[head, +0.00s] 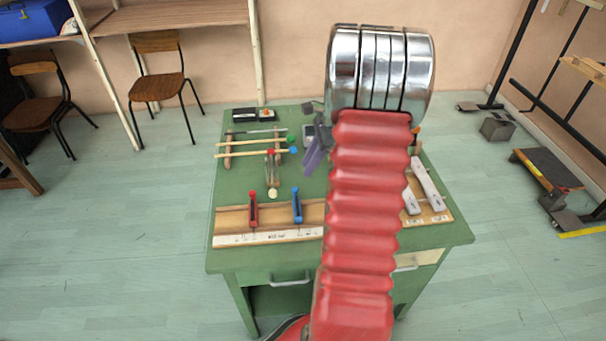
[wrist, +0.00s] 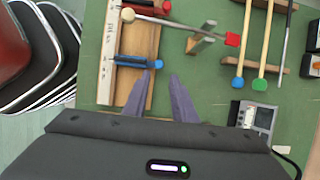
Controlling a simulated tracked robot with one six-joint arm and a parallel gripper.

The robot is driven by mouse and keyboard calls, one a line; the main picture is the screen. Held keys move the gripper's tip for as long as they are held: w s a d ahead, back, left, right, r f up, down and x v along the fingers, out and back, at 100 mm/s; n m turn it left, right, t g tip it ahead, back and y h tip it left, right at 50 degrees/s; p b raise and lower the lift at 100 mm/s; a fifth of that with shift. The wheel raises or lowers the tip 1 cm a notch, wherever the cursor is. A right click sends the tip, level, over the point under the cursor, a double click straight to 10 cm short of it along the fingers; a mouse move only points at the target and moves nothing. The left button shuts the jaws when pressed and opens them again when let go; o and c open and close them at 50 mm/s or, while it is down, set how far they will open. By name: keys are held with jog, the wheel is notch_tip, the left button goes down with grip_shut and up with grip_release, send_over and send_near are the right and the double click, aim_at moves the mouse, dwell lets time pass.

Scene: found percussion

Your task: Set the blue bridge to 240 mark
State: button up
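The blue bridge (head: 297,205) stands across the long wooden board (head: 275,214) at the table's front, right of a red bridge (head: 253,208). In the wrist view the blue bridge (wrist: 136,62) lies across the board beside a white scale strip (wrist: 106,60); its marks are too small to read. My gripper (head: 313,165) hangs above the table, behind the board, partly hidden by my arm. In the wrist view my gripper's two purple fingers (wrist: 160,78) are apart, with nothing between them. Their tips appear close to the blue bridge's round end, with no clear contact.
A beater with a pale ball (wrist: 128,15) and red end (wrist: 232,39) rests on a small stand near the board. Mallets with green (wrist: 238,82) and blue (wrist: 259,85) heads lie on a rack. A grey device (wrist: 252,118) is nearby. White bars (head: 428,185) lie right.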

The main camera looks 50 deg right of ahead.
jog(key=v, duration=0.5)
jog(key=shift+d, duration=0.1)
dwell(0.6)
jog(key=s+a+r+n+t+h, duration=0.1)
jog(key=s+a+r+n, duration=0.2)
jog(key=a+n, duration=0.5)
jog(key=s+a+r+n+t+h, duration=0.1)
jog(key=s+a+r+n, duration=0.3)
jog(key=a+n, duration=0.5)
jog(key=s+a+r+n+h, duration=0.1)
jog(key=s+a+r+n, duration=0.3)
jog(key=a, duration=1.7)
jog(key=n, duration=0.4)
jog(key=shift+s+n+t, duration=0.25)
jog(key=shift+n+t, duration=0.15)
